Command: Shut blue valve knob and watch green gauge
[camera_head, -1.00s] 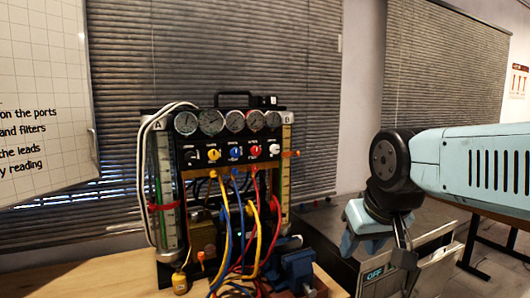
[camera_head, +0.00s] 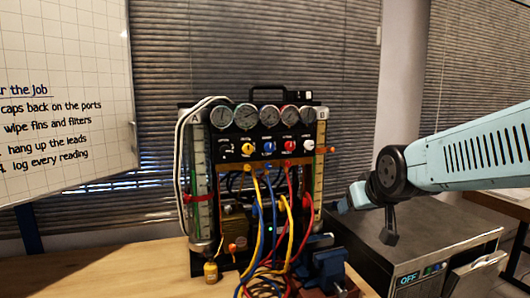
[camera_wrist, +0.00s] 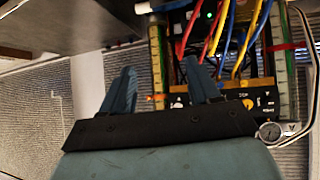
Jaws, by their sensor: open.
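The blue valve knob (camera_head: 269,148) is the middle one in a row on the black gauge rig (camera_head: 279,133), between a yellow knob (camera_head: 248,149) and a red knob (camera_head: 289,146). Above them is a row of round gauges (camera_head: 246,116); I cannot tell which one is green. My gripper (camera_head: 340,205) is right of the rig and lower than the knobs, apart from them. In the wrist view my gripper (camera_wrist: 162,78) is open and empty, with the rig upside down beyond it. The yellow knob shows there (camera_wrist: 248,104); the blue knob is not clear.
Red, blue and yellow hoses (camera_head: 270,225) hang in front of the rig's lower half. A blue vise (camera_head: 325,262) stands at the bench's right. A grey metal unit (camera_head: 420,250) stands right of the bench (camera_head: 120,270). A whiteboard (camera_head: 65,90) is at left.

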